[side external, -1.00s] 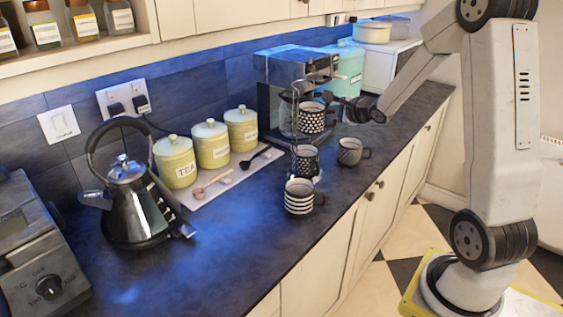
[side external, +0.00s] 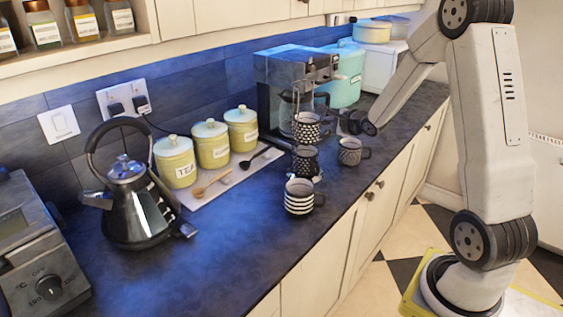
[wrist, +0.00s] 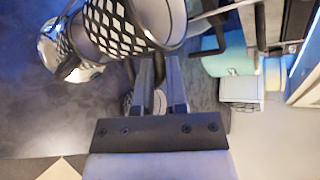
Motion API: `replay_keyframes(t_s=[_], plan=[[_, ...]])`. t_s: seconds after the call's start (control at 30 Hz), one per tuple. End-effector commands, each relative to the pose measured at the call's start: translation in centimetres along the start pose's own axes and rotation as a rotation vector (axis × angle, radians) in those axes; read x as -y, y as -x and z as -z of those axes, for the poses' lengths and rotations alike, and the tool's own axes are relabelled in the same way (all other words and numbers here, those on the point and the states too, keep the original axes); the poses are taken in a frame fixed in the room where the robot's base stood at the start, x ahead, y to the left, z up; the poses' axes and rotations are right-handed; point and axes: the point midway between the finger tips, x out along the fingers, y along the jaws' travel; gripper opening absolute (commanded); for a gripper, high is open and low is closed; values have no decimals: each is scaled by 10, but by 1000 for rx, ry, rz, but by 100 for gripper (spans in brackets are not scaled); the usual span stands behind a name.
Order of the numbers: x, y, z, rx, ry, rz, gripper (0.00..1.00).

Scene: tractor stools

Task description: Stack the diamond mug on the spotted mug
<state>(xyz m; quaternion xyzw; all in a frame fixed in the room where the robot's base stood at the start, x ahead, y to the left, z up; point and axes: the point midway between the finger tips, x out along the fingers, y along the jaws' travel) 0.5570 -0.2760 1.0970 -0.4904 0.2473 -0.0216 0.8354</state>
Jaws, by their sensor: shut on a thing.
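The diamond mug (wrist: 118,28), dark and white in a lattice pattern, fills the top of the wrist view. It also shows in the side view (side external: 307,127), upright above the dark spotted mug (side external: 305,161). My gripper (wrist: 159,62) is shut on the diamond mug at its handle side; in the side view the gripper is small and dark at the mug's right. The spotted mug stands on the counter, directly below in the picture. The two mugs look very close, but I cannot tell whether they touch.
A patterned mug (side external: 350,151) stands just right of the spotted mug, and a striped mug (side external: 299,197) stands in front. Canisters (side external: 211,145) and a kettle (side external: 135,200) stand left. The front counter is clear.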

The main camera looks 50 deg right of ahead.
Motion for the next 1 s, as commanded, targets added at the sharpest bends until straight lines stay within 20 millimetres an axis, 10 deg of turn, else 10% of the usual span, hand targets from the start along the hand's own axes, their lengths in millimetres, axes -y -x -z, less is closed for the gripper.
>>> replay_keyframes(t_s=[1.0], plan=[[-31, -15, 15, 0, 0, 2, 0]])
